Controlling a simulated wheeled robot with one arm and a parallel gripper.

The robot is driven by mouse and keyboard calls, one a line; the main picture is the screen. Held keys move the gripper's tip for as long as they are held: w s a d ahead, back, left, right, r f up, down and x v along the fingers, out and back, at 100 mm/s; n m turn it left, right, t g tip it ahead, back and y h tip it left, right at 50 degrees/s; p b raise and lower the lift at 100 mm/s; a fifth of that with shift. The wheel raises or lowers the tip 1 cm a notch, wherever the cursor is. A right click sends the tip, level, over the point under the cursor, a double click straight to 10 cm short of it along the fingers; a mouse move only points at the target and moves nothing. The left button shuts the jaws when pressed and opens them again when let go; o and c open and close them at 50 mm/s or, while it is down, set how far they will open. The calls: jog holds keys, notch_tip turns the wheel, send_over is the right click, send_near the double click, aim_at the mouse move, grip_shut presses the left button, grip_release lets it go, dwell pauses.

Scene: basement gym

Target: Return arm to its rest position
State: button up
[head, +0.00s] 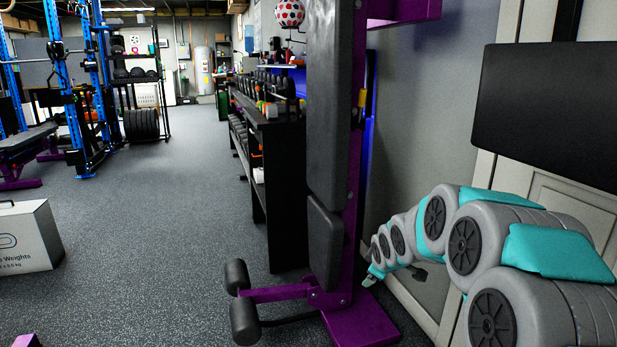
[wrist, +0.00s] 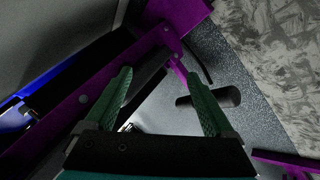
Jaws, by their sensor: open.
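My arm (head: 480,235), grey with teal covers, reaches from the right edge of the head view toward the middle. My gripper (head: 372,276) is small there, low beside the purple frame of an upright padded bench (head: 325,110). In the wrist view its two green fingers (wrist: 158,75) are spread apart with nothing held between them. The purple frame (wrist: 95,85) passes behind and to the left of the fingers there. I cannot tell in the head view whether the gripper touches the frame.
The black dumbbell rack (head: 270,145) stands beyond the bench. A wall with a dark panel (head: 550,110) is close on the right. A white weights box (head: 28,236) sits at the left. A blue power rack (head: 75,90) stands farther back. The middle floor (head: 165,220) is clear.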

jog(key=s+a+r+m+g+p, duration=0.1)
jog(key=s+m+g, duration=0.4)
jog(key=s, duration=1.9)
jog(key=s+a+r+m+g+p, duration=0.1)
jog(key=s+m+g, duration=0.4)
jog(key=s, duration=2)
jog(key=shift+r+m+p, duration=0.5)
jog(key=shift+r+p, duration=0.05)
jog(key=shift+r, duration=0.2)
